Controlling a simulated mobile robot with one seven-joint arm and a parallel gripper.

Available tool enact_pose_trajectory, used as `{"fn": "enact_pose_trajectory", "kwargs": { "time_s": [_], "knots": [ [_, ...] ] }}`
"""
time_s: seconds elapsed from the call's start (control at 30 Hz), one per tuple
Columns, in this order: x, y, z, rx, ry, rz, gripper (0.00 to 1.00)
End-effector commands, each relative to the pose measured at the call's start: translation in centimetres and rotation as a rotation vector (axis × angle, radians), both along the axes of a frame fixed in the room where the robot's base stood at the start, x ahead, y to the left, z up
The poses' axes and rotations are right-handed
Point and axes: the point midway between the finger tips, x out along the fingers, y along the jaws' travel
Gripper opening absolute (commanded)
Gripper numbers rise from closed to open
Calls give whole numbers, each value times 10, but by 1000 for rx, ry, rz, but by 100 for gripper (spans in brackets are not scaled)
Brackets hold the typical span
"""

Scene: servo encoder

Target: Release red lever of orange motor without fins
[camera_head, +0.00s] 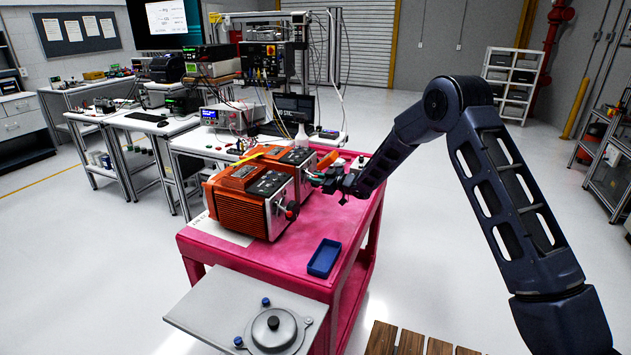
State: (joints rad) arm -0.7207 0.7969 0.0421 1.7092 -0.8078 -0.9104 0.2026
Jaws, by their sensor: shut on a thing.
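Two orange motors sit side by side on a pink cart (225,252). The nearer motor (235,212) has ribbed fins along its side and a dark knob on its end face. The farther motor (272,153) is partly hidden behind it; its side is mostly out of sight. My gripper (316,178) reaches in from the right and is shut at that end face, on the red lever as far as I can tell. The fingertips are small and dark, so the exact contact is unclear.
A blue tray (324,258) lies on the cart's front right. A white sheet (222,229) lies partly under the nearer motor. A grey plate with a round lidded part (273,329) stands in front. A spray bottle (301,136) and benches with instruments stand behind.

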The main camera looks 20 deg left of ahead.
Motion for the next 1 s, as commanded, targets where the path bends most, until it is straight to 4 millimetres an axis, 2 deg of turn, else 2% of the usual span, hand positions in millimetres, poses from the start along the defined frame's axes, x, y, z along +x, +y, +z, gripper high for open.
{"fn": "enact_pose_trajectory", "kwargs": {
  "time_s": [0.3, 1.0],
  "knots": [
    [1, -4, 14, -212, -4, -1, 0],
    [0, -3, 30, -508, -7, 1, 0]
  ]
}}
